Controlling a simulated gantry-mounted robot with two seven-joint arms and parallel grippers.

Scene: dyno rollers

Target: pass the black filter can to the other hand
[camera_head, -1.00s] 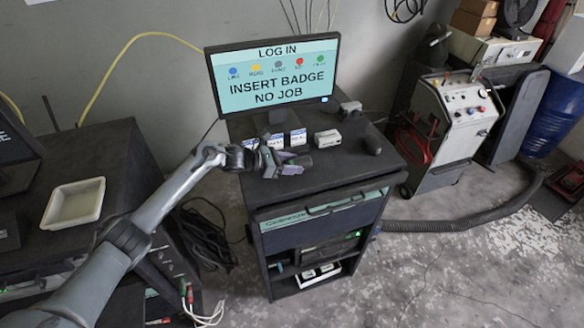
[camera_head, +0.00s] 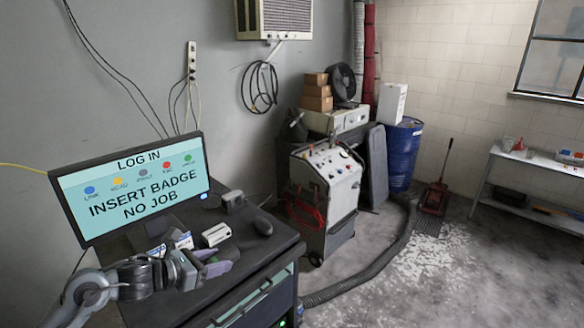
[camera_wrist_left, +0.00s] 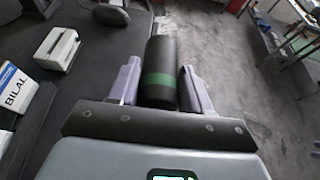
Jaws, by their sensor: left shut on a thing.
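My left gripper (camera_head: 212,264) is over the dark cart top, in front of the monitor, with purple-grey fingers. In the left wrist view the black filter can (camera_wrist_left: 159,58), a black cylinder with a green band, lies between the two fingers of this gripper (camera_wrist_left: 160,75), which is shut on it. The can's far end sticks out beyond the fingertips. In the head view I cannot make the can out clearly. My right gripper is in neither view.
The cart top (camera_head: 272,240) holds a monitor (camera_head: 135,190), a white box-like device (camera_head: 216,234), name badges (camera_head: 183,243) and a dark rounded object (camera_head: 263,226). A wheeled machine (camera_head: 325,195) and blue drum (camera_head: 403,155) stand beyond. Open floor lies right.

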